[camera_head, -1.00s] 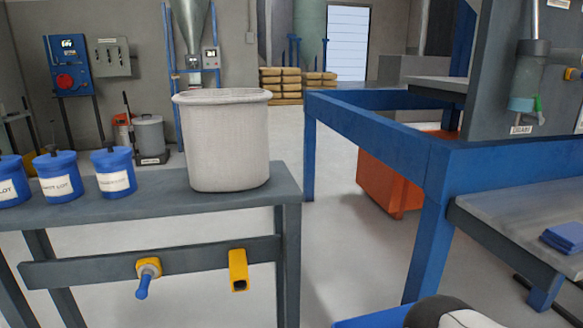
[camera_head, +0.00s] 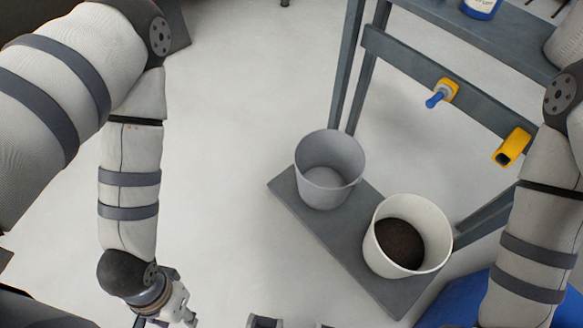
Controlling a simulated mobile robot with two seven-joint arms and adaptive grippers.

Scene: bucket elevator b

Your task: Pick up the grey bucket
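The grey bucket (camera_head: 328,192) stands upright and looks empty. It sits on a low dark grey shelf (camera_head: 290,190), at the middle of the head view. Beside it on the same shelf stands a white bucket (camera_head: 440,240) holding dark granular material. My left gripper (camera_head: 178,312) hangs at the bottom left, apart from the grey bucket and lower in the picture. It is partly cut off by the lower edge, and its finger opening cannot be made out. My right arm comes down along the right edge; its gripper is not seen.
A grey bench frame (camera_head: 445,75) stands behind the buckets, with a blue-tipped yellow fitting (camera_head: 442,93) and a yellow block (camera_head: 511,147) on its rail. A blue labelled container (camera_head: 482,8) is on the bench top. Open pale floor (camera_head: 240,90) lies left of the shelf.

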